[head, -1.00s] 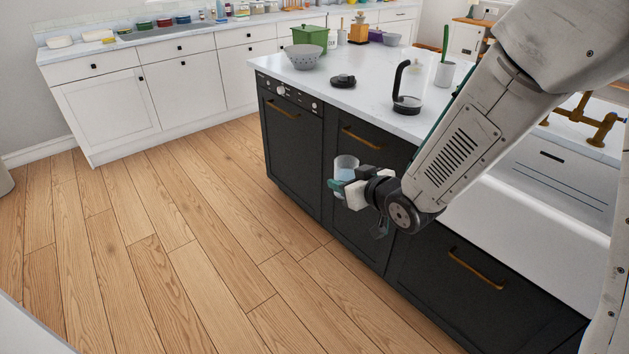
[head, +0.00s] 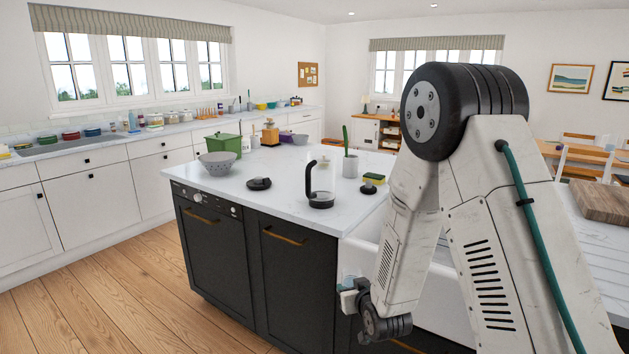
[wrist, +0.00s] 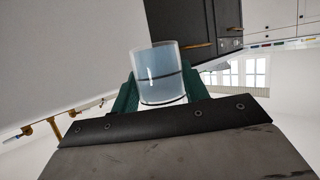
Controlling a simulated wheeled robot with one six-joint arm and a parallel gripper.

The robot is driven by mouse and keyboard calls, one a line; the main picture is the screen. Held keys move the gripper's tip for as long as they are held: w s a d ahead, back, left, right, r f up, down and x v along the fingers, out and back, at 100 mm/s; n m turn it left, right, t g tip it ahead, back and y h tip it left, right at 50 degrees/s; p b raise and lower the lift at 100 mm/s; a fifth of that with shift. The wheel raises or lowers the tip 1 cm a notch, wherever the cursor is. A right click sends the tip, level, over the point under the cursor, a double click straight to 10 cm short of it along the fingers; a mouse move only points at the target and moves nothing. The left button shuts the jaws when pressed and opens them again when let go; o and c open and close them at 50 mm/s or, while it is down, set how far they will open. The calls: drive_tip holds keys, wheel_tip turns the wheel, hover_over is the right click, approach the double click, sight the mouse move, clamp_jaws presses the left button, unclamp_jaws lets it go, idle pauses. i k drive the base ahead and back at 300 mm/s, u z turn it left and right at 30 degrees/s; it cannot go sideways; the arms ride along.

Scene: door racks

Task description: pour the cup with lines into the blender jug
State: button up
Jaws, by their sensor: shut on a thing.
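My gripper (head: 350,294) is shut on a clear, bluish cup (wrist: 157,77), held in front of the island's dark front. In the wrist view the cup sits between the teal fingers of my gripper (wrist: 158,92). A dark line runs round it; its contents cannot be made out. In the head view the cup is small and partly covered by the gripper.
The island top (head: 225,185) also bears a round black piece (head: 259,184), a grey colander (head: 218,165), a green bin (head: 226,145), a pale pot (head: 350,166) and a yellow sponge (head: 374,178). Clear counter lies around the jug. Wooden floor is open at left.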

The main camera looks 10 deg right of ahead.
sight(320, 170)
drive_tip(key=u, duration=1.75)
drive_tip(key=i, duration=0.7)
drive_tip(key=z, duration=2.05)
